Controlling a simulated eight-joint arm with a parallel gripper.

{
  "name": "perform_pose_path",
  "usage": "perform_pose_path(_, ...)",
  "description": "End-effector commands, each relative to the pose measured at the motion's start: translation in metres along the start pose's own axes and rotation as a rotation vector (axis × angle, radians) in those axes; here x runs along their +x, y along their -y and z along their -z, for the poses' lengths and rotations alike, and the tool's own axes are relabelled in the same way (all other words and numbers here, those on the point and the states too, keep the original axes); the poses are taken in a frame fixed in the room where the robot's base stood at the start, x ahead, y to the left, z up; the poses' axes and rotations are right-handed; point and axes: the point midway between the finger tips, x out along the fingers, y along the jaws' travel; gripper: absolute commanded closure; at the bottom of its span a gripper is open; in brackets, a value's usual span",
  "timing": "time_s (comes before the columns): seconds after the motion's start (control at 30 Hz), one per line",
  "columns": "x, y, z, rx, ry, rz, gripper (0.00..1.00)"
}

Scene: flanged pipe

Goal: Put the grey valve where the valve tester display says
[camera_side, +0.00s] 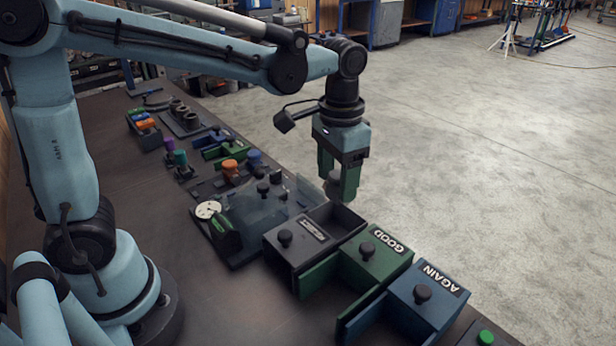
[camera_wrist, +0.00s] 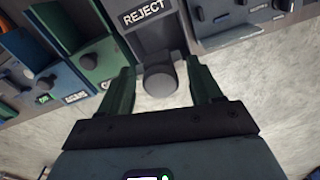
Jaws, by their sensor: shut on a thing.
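My gripper (camera_side: 345,190) is shut on the grey valve (camera_side: 332,186), above the open bin of the dark reject box (camera_side: 345,218). In the wrist view the valve (camera_wrist: 160,82) is a grey rounded piece between the two green fingers. The box's lid (camera_side: 300,238), with a black knob, is slid to the near side, and REJECT reads on it (camera_wrist: 143,18) in the wrist view. The tester with a round dial (camera_side: 208,209) stands left of the boxes. I cannot read any display text on it.
The green GOOD box (camera_side: 385,250) and blue AGAIN box (camera_side: 430,290) stand right of the reject box, their labelled lids over their far parts. A green button (camera_side: 486,337) is at the lower right. Several fixtures with orange and green parts (camera_side: 230,168) line the bench behind.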

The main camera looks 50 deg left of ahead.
Motion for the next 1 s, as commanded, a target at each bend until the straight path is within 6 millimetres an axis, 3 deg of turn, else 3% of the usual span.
perform_pose_path(0.43, 0.002, 0.000, 0.000, 0.000, 0.000, 0.000, 0.75)
perform_pose_path(1.0, 0.027, 0.000, 0.000, 0.000, 0.000, 0.000, 0.75)
